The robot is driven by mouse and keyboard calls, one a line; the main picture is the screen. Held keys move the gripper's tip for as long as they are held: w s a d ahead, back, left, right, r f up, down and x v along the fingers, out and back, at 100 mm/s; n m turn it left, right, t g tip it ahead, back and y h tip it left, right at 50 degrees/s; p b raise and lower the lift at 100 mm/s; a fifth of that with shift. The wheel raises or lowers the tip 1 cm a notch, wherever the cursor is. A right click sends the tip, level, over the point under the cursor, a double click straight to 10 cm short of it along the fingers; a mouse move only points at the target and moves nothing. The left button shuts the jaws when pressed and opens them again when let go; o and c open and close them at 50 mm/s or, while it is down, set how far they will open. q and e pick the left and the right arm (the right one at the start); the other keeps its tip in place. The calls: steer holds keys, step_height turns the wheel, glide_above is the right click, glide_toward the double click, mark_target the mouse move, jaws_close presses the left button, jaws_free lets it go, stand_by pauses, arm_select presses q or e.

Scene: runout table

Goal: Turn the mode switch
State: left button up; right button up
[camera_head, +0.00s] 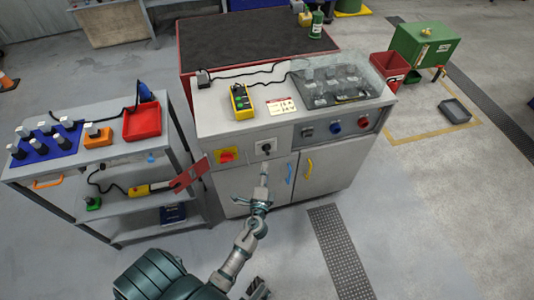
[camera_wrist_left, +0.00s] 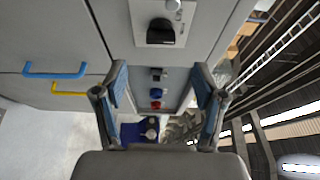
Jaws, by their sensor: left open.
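The mode switch (camera_head: 266,148) is a black knob on a light plate on the front of the grey cabinet. In the left wrist view the black knob (camera_wrist_left: 160,33) shows at the top centre, ahead of the fingertips. My left gripper (camera_head: 264,170) is in front of the cabinet just below the switch in the head view. In the left wrist view its two blue-padded fingers (camera_wrist_left: 160,72) are spread apart with nothing between them. The knob and the fingers look apart.
Blue (camera_head: 289,173) and yellow (camera_head: 308,168) door handles stick out below. A grey cart (camera_head: 110,153) stands at the left.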

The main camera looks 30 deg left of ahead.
mark_target(267, 153)
arm_select(q)
steer(key=x, duration=0.9)
steer(key=shift+a, duration=0.45)
steer(key=shift+d, duration=0.4)
steer(key=shift+c, duration=0.3)
steer(key=shift+d, duration=0.15)
steer(key=c, duration=1.1)
steer(key=shift+s, duration=0.1)
